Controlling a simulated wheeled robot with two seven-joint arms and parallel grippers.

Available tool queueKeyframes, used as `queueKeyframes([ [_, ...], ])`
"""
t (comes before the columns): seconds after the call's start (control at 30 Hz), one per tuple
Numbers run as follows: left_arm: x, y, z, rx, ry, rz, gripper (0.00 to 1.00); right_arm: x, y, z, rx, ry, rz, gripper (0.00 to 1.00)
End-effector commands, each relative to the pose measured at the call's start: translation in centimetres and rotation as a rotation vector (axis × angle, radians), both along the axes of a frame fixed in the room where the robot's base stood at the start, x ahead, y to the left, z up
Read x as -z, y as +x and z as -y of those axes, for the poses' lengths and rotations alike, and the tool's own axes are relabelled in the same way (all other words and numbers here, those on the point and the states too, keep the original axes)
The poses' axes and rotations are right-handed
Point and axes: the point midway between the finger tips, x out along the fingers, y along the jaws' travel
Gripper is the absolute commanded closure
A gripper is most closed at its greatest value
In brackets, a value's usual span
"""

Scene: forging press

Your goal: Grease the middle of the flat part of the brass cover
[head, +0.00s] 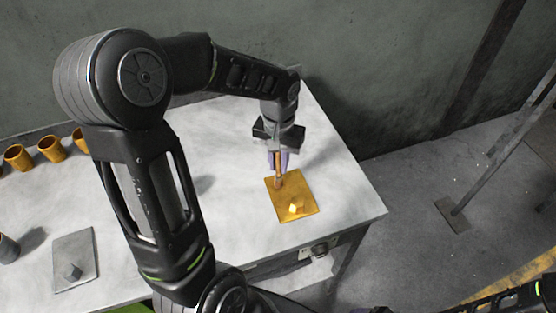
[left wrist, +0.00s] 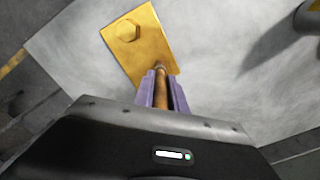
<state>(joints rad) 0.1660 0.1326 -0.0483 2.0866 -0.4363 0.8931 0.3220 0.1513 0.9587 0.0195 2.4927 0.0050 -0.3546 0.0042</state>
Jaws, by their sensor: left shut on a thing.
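The brass cover (head: 300,189) is a flat gold plate with a raised knob (head: 295,208) near its front edge. It lies on the table at the right. In the left wrist view the cover (left wrist: 150,55) shows its hexagonal knob (left wrist: 127,30). My left gripper (head: 278,163) is above the cover's back part. Its purple fingers are shut on a brown stick-shaped tool (left wrist: 160,92) that points down. The tool's tip is over or on the cover near one edge; whether it touches I cannot tell. My right gripper is not in view.
The pale table (head: 340,205) has a free right part. A grey plate with a knob (head: 75,262) lies at the front left. Several brass cups (head: 50,149) stand at the back left, and a dark cylinder (head: 8,249) stands at the left edge.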

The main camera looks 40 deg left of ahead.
Motion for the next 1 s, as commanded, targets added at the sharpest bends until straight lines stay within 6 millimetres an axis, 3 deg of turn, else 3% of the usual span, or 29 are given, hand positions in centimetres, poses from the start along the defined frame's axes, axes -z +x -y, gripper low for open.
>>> queueKeyframes([
  [0.77,0.1,0.5,-0.7,0.000,0.000,0.000,1.00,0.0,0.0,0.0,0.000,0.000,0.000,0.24],
  [1.0,-1.5,0.6,-0.7,0.000,0.000,0.002,1.00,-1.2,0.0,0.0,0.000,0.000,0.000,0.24],
])
